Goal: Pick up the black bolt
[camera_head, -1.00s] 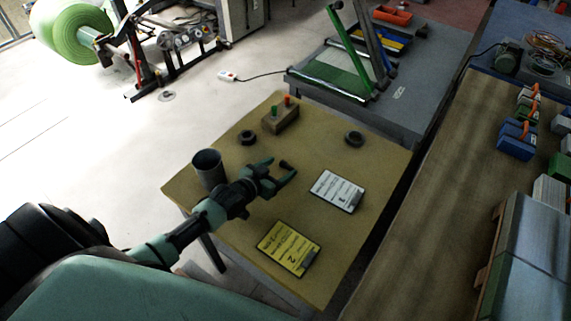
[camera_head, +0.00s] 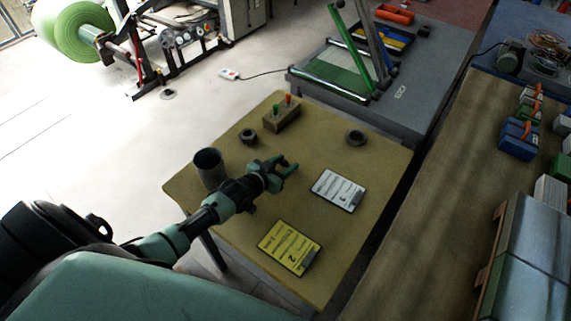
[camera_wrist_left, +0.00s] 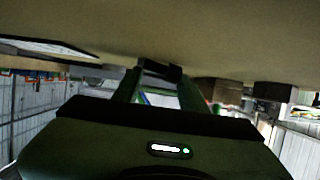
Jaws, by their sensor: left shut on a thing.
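My left gripper (camera_head: 286,167) is low over the tan table (camera_head: 222,245), between the grey cup and the white card. Its fingers have closed on the small black bolt, which the fingers mostly hide in the head view. In the left wrist view the dark bolt (camera_wrist_left: 160,68) sits between the two green fingertips, close to the table surface. I cannot tell whether the bolt still touches the table. My right gripper is out of view.
The grey cup (camera_head: 208,166) stands left of my gripper. The white card (camera_head: 338,190) and yellow card (camera_head: 289,248) lie to the right and in front.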

